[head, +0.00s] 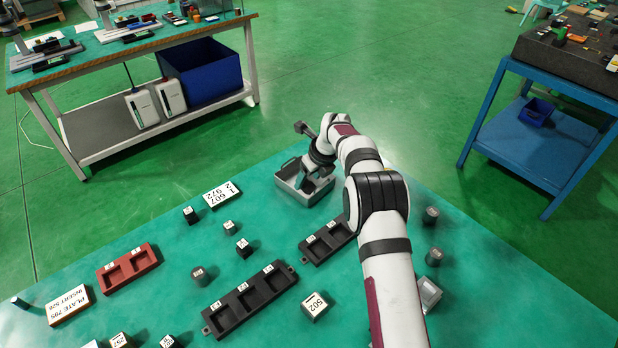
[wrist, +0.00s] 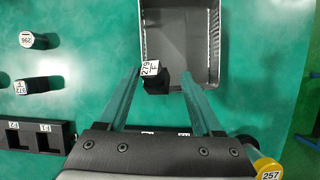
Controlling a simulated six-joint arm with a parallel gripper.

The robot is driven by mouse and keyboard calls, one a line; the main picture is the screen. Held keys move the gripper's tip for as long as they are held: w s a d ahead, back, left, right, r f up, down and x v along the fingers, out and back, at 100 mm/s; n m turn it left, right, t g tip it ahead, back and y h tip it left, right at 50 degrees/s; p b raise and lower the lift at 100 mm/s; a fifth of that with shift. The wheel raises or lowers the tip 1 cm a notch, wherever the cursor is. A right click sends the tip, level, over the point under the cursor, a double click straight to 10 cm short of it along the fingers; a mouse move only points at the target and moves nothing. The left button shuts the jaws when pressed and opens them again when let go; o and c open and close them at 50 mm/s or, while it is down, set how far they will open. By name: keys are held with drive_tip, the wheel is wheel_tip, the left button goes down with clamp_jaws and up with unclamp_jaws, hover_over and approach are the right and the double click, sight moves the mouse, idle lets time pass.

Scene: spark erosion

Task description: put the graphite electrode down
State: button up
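A dark block with a white label reading 279 F (wrist: 150,68), which looks like the graphite electrode, shows in the wrist view at the near left corner of a grey tray (wrist: 212,45). The block is hidden there by my arm.
Dark holders with square pockets (head: 248,302) and (head: 327,241), and a red one (head: 128,268), lie on the green table. Several small labelled blocks stand between them, including one (head: 243,247). A number plate (head: 221,195) lies left of the tray.

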drive_tip(key=v, duration=1.2)
drive_tip(key=shift+r, duration=0.3)
idle(6.2)
